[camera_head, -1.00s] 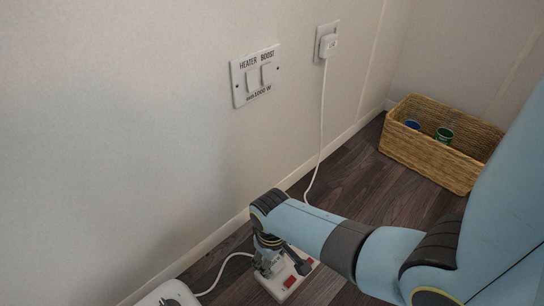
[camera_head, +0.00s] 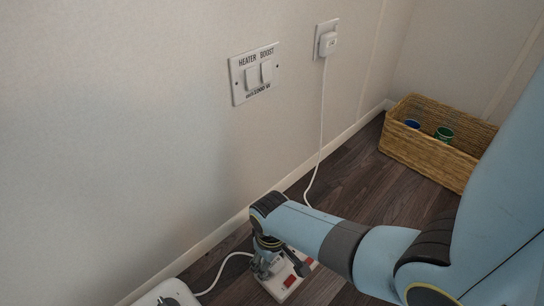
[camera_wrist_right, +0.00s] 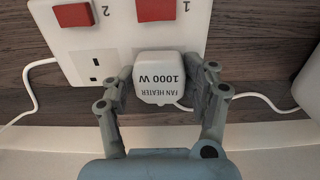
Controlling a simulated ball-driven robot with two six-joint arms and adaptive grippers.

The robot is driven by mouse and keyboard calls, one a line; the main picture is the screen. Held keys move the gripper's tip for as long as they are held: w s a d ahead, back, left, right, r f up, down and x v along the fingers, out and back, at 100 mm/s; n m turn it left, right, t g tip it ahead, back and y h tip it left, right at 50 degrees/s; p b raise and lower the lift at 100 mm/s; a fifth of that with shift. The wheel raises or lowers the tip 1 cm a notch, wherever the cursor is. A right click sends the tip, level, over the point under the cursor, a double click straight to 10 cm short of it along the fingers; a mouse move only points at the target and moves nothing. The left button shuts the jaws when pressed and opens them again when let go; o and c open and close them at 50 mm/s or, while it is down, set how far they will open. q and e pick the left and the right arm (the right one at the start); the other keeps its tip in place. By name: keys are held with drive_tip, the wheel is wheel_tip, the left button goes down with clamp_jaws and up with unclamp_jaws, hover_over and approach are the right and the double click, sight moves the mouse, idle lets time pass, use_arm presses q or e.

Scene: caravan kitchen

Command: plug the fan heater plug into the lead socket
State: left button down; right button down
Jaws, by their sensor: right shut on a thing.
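The white fan heater plug (camera_wrist_right: 158,77), marked "FAN HEATER 1000 W", is between the fingers of my right gripper (camera_wrist_right: 160,90) in the right wrist view. The gripper is shut on it. The plug lies over the outlet by the red switch numbered 1 on the white lead socket (camera_wrist_right: 122,60); its pins and that outlet are hidden, so I cannot tell how far in it is. The outlet by switch 2 is empty. In the head view my right gripper (camera_head: 266,264) is over the lead socket (camera_head: 282,286) on the floor. My left gripper is not in view.
A white appliance (camera_head: 166,294) stands at the bottom left, its cable running toward the lead. The wall has a HEATER BOOST switch plate (camera_head: 254,74) and a wall socket with a white plug (camera_head: 328,44). A wicker basket (camera_head: 428,154) stands at the back right.

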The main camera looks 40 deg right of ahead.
drive_tip(key=c, duration=2)
unclamp_jaws()
drive_tip(key=shift+s+f, duration=0.15)
drive_tip(key=shift+f, duration=0.25)
drive_tip(key=shift+c, duration=0.2)
drive_tip(key=o, duration=1.9)
drive_tip(key=shift+o, duration=0.2)
drive_tip(key=shift+r, duration=0.2)
wheel_tip(320, 180, up, 12)
drive_tip(key=shift+f, duration=0.15)
